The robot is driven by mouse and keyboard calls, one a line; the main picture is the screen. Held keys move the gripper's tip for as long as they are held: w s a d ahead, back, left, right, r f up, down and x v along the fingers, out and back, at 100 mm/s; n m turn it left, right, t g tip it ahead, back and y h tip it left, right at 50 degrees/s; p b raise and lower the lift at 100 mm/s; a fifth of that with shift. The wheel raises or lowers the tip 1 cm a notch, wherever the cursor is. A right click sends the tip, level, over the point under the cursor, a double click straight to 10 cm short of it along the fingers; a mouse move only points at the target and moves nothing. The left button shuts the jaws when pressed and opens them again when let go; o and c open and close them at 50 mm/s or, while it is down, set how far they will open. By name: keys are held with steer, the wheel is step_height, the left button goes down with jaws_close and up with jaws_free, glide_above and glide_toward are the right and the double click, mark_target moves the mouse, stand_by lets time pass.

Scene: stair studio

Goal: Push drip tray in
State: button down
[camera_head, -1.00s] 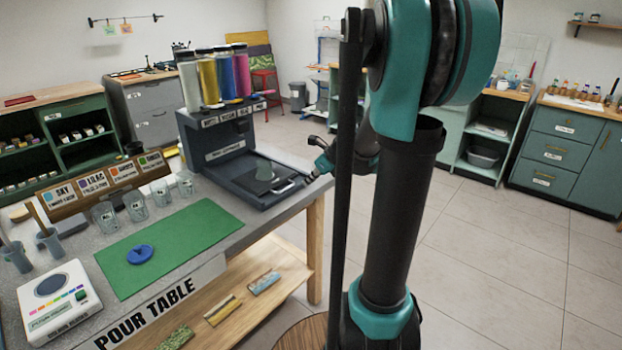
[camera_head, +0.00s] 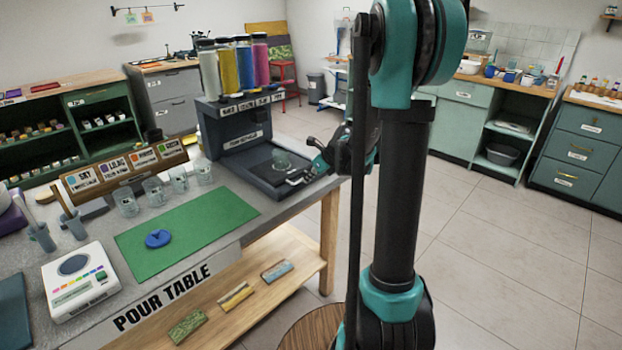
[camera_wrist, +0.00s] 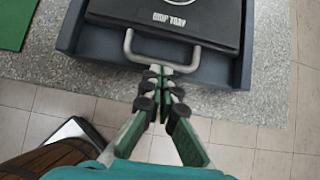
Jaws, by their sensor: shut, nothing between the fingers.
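The black drip tray (camera_wrist: 203,33), marked with its name, lies in the base of the dark dispenser (camera_head: 232,135). Its metal handle (camera_wrist: 160,66) sticks out over the front of the base, toward my gripper. In the head view my gripper (camera_head: 316,166) is at the front right of the dispenser, partly dark against my arm.
A green mat (camera_head: 190,230) with a blue piece (camera_head: 158,239) lies on the pour table (camera_head: 225,275). Several clear cups (camera_head: 153,192) stand behind the mat. A white scale (camera_head: 80,285) is at the left. Open tiled floor lies to the right of the table.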

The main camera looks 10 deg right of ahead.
mark_target(287, 162)
steer(key=w+a, duration=0.2)
steer(key=w, duration=0.1)
steer(key=w+a, duration=0.5)
steer(key=w, duration=0.2)
steer(key=shift+a, duration=0.15)
